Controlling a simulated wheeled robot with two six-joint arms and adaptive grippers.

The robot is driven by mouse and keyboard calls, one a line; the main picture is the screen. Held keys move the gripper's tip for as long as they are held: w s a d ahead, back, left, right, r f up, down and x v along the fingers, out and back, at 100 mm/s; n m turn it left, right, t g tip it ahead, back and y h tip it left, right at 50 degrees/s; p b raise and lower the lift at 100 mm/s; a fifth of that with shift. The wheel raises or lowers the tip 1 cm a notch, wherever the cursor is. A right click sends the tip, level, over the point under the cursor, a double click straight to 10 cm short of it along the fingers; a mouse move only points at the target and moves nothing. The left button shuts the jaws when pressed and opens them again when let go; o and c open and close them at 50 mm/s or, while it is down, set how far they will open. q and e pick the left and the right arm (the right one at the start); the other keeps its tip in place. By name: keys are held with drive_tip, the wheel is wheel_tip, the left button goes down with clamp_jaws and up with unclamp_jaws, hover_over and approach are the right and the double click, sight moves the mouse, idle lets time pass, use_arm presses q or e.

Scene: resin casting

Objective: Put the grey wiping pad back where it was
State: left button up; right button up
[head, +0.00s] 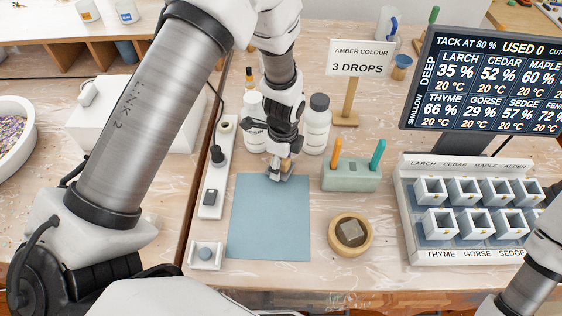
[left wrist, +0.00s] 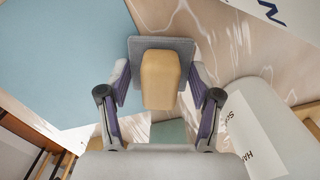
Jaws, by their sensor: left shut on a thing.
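The grey wiping pad (left wrist: 184,46) has a wooden block (left wrist: 160,78) as its grip and shows between the fingers in the left wrist view. My left gripper (head: 281,168) is shut on this wooden grip, with one finger on each side. In the head view the pad (head: 274,174) is mostly hidden under the gripper, at the back right corner of the blue mat (head: 268,220). I cannot tell whether it touches the surface. My right gripper is out of view; only part of my right arm shows at the lower right.
White bottles (head: 317,125) stand right behind the gripper. A green holder (head: 350,175) with two tools is to the right. A round wooden dish (head: 334,243) holds a dark block. A white rack of small moulds (head: 422,255) stands farther right. The blue mat is bare.

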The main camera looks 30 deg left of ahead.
use_arm(q)
drive_tip(key=shift+f, duration=0.3)
drive_tip(key=o, duration=1)
drive_tip(key=shift+w+f, duration=0.1)
wheel_tip(320, 180, up, 13)
drive_tip(key=shift+d, duration=0.2)
